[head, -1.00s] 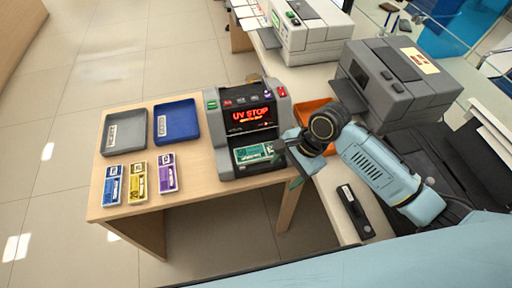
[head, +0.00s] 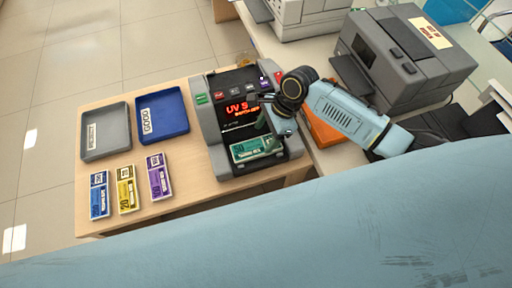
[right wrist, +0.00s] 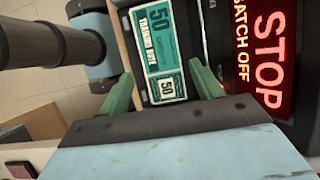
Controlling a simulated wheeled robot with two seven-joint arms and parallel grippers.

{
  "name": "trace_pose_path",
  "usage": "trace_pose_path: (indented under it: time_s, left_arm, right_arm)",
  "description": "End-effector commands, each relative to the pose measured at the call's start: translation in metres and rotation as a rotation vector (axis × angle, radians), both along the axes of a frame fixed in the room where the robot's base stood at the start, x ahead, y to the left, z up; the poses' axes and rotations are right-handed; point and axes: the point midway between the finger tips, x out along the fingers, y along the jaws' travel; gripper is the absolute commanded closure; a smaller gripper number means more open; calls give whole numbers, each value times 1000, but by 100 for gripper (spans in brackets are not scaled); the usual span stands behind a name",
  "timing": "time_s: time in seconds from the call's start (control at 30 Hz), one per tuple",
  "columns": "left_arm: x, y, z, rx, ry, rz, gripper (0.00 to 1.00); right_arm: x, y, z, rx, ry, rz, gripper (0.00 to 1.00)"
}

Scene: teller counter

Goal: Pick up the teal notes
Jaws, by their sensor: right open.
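The teal notes (head: 250,149) lie in the front tray of the grey counting machine (head: 213,123). In the right wrist view the teal notes (right wrist: 157,45) show a "50" and "training note" print. My right gripper (head: 262,133) is over the right part of the machine's front, close to the notes. In the right wrist view its two green fingers (right wrist: 163,90) are apart, with the lower end of the notes between or just beyond their tips. I cannot tell whether they touch the notes. My left gripper is not in view.
Blue, yellow and purple note bundles (head: 127,187) lie at the table's front left. Behind them are an open grey tray (head: 86,154) and a blue tray (head: 178,126). An orange tray (head: 322,134) lies right of the machine, partly behind my arm. A grey printer (head: 400,85) stands behind it.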

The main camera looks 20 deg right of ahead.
Motion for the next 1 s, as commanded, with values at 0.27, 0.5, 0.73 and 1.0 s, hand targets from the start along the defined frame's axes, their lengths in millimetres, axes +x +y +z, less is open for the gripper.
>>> trace_pose_path:
  time_s: [0.27,0.5,0.73,1.0]
  left_arm:
    - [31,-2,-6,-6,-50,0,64]
    - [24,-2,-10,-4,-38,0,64]
    - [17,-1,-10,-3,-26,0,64]
    - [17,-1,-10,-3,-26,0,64]
  right_arm:
    - [-1,16,-31,-1,0,2,35]
    - [-1,22,-49,-1,-2,0,35]
    - [-1,22,-48,-1,-2,0,41]
    - [-1,22,-47,0,-2,0,74]
